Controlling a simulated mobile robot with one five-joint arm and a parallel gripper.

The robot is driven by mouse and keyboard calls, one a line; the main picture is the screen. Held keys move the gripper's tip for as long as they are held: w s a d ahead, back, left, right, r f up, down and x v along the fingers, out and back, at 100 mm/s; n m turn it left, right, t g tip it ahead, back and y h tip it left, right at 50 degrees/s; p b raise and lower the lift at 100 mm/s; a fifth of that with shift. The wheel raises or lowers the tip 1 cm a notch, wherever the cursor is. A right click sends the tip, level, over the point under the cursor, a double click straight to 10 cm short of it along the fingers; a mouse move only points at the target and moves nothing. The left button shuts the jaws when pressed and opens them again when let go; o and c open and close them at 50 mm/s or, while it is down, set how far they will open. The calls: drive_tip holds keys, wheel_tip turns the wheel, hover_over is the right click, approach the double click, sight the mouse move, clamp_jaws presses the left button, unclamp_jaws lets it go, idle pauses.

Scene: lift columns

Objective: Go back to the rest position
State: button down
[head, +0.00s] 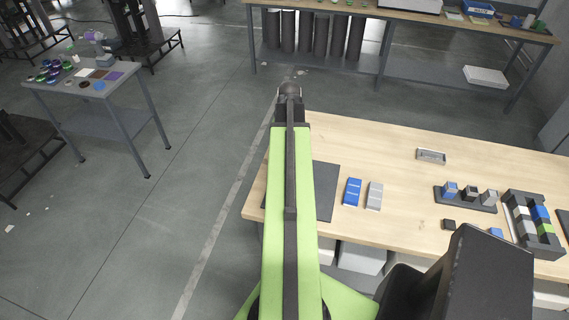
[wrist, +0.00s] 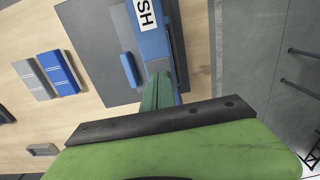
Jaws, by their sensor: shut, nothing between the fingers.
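My arm reaches forward in the head view and hides its own gripper there. In the wrist view my gripper (wrist: 157,92) is shut and empty, its narrow green fingers pointing to a blue object with a white label (wrist: 148,15) reading "SH". This object lies over or on the dark mat (wrist: 90,25) near the table's edge; whether the fingers touch it I cannot tell. The mat also shows in the head view (head: 327,190), partly behind my arm.
The wooden table (head: 390,150) carries a blue block (head: 352,192), a grey block (head: 375,195), a small metal tray (head: 431,156) and dark holders with blocks (head: 465,198) at the right. A side table (head: 105,90) stands left, a long bench (head: 400,14) behind. Floor between is clear.

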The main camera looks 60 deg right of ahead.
idle(0.7)
wheel_tip(320, 180, up, 8)
drive_tip(key=p, duration=0.8)
drive_tip(key=shift+r, duration=0.2)
